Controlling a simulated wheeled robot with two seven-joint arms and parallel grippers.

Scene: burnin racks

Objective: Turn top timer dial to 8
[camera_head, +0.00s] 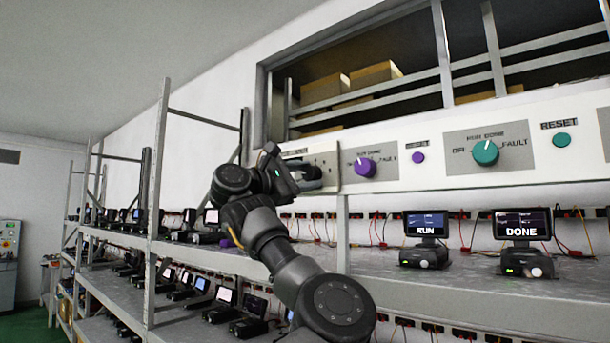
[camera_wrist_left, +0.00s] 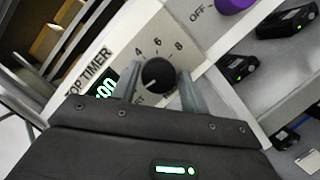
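The top timer dial (camera_wrist_left: 158,75) is a round black knob on a pale panel, in the left wrist view. The numbers 4, 6 and 8 are printed around its far side. A faint pale mark on the knob seems to point to the lower left, away from the 8. A green-digit display (camera_wrist_left: 105,88) and the words TOP TIMER lie to its left. My left gripper (camera_wrist_left: 160,78) has one finger on each side of the dial, apparently with slight gaps; contact is unclear. My right gripper is not in view.
Along the panel (camera_head: 400,135) to the right are a purple knob (camera_head: 365,167), a teal knob (camera_head: 485,152) and small reset buttons. Below, a shelf (camera_head: 440,288) holds devices with screens reading RUN (camera_head: 426,223) and DONE (camera_head: 522,223). More racks stand at the left.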

